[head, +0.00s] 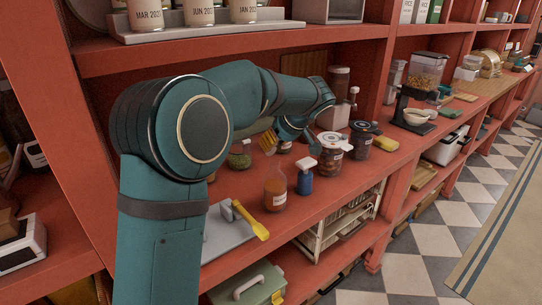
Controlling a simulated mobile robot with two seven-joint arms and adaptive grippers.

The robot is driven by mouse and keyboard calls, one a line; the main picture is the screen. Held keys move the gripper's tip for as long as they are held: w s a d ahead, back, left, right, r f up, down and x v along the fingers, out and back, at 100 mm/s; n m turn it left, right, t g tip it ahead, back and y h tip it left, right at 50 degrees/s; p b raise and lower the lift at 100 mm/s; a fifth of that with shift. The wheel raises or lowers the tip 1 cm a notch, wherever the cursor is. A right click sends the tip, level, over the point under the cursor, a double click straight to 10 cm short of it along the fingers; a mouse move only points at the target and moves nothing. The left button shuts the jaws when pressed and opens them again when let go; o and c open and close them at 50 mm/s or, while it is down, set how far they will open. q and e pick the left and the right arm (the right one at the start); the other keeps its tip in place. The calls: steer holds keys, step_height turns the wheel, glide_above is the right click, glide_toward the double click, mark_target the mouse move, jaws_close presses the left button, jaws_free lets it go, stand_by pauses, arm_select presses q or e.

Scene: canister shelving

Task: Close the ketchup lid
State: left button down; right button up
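No bottle is clearly marked as ketchup. An orange-brown bottle (275,192) with a narrow neck stands upright on the red shelf; its lid state is too small to tell. My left arm comes in from the left and bends over the shelf. Its gripper (287,138) is small and partly hidden behind the jars and wrist, above and behind the orange-brown bottle, apart from it. Its fingers cannot be made out. My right gripper is not in view.
A yellow-handled tool (251,221) lies on a grey board (226,234) at the front left. A coffee grinder (424,80) stands farther right. Below are a white rack (340,222) and a green box (248,287).

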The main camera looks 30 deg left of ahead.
mark_target(272, 151)
arm_select(q)
steer(key=y+b, duration=0.1)
steer(key=d+f+y+b, duration=0.1)
steer(key=b, duration=0.1)
steer(key=shift+s+d+f+t+y, duration=0.1)
steer(key=shift+s+d+t+y, duration=0.2)
steer(key=shift+t, duration=0.1)
steer(key=shift+d+f+t+y+b, duration=0.1)
steer(key=shift+d+t+y+b, duration=0.25)
steer(key=shift+y, duration=0.45)
steer(key=y, duration=0.1)
steer(key=d+f+t+y, duration=0.1)
steer(key=y, duration=0.2)
steer(key=shift+s+d+f, duration=0.15)
steer(key=shift+s+f, duration=0.1)
steer(key=shift+f, duration=0.15)
steer(key=y, duration=0.1)
steer(key=f+t+y, duration=0.1)
steer(key=y, duration=0.1)
steer(key=shift+s+d+f+t, duration=0.1)
steer(key=shift+d+f+t, duration=0.1)
steer(key=shift+f+t, duration=0.05)
steer(key=shift+f+t+y, duration=0.3)
steer(key=shift+f+y, duration=0.25)
steer(key=shift+y, duration=0.75)
steer(key=c, duration=0.5)
jaws_free()
steer(key=shift+c, duration=0.2)
